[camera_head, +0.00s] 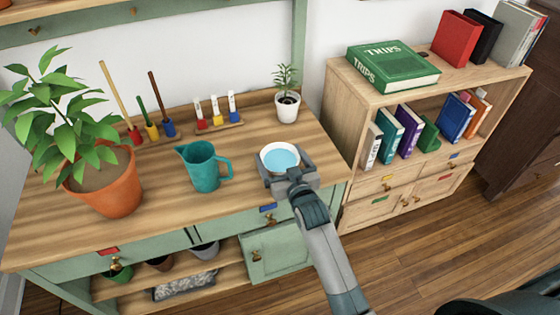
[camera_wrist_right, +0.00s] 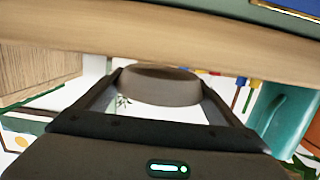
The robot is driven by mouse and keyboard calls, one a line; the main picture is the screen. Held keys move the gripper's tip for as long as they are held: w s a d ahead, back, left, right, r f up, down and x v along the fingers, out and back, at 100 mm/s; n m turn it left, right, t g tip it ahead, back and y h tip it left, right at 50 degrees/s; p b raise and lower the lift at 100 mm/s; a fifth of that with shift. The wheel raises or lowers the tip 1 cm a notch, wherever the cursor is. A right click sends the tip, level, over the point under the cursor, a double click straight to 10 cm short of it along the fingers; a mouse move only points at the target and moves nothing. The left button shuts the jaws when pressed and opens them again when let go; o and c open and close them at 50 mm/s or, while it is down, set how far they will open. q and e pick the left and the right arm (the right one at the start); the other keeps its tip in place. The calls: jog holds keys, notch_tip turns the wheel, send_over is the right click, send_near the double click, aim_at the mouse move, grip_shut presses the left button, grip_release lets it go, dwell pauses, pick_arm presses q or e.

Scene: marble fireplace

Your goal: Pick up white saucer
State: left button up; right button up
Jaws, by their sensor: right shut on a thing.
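The white saucer (camera_head: 279,157), round with a light blue inside, is near the front right of the wooden worktop (camera_head: 160,215). My right gripper (camera_head: 285,165) is shut on it, with one finger on each side. In the right wrist view the saucer (camera_wrist_right: 160,88) looks grey-brown in shadow between the two fingers, and part of its underside shows. It looks roughly level. The size of any gap between it and the worktop is hard to tell. My left gripper is not in view.
A teal jug (camera_head: 203,167) stands left of the saucer, and a small potted plant (camera_head: 287,105) behind it. A large plant in an orange pot (camera_head: 105,190) is at the left. A bookcase (camera_head: 345,100) is on the right.

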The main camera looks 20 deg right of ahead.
jog(key=r, duration=0.2)
jog(key=shift+s+d+r, duration=0.2)
jog(key=shift+d+r, duration=0.05)
jog(key=shift+r, duration=0.05)
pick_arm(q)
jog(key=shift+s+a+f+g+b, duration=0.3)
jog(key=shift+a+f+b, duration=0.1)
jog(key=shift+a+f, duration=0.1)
pick_arm(e)
jog(key=s+d+r, duration=0.6)
jog(key=s+d, duration=0.1)
jog(key=s, duration=0.1)
jog(key=shift+s+r, duration=0.25)
jog(key=shift+r, duration=0.05)
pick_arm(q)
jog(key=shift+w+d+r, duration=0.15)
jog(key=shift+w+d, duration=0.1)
